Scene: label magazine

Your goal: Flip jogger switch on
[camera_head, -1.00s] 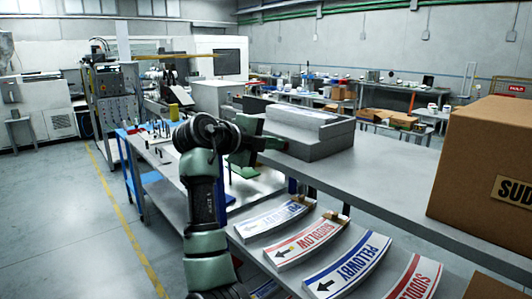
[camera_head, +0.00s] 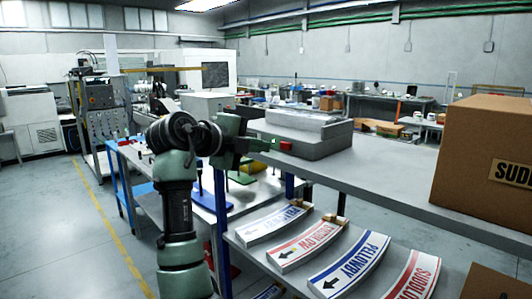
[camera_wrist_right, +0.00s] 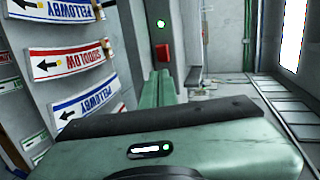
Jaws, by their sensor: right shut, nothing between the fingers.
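The jogger (camera_head: 310,140) is a grey box-shaped machine on the bench top. Its red switch (camera_head: 286,147) is on the near left side, with a lit green lamp (camera_head: 275,143) beside it. In the right wrist view the switch (camera_wrist_right: 163,53) sits on a grey wall, just beyond my fingertips, with the lit green lamp (camera_wrist_right: 160,22) above it. My right gripper (camera_head: 264,146) is shut and empty, its fingertips close to the switch. I cannot tell whether they touch it. The switch's exact position is too small to read. My left gripper is not in view.
A large cardboard box (camera_head: 487,150) stands on the bench (camera_head: 385,165) at the right. Curved stacks of printed labels (camera_head: 348,265) lie on the shelf below. A lower table (camera_head: 236,192) with small tools is at the left. The floor (camera_head: 60,245) further left is clear.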

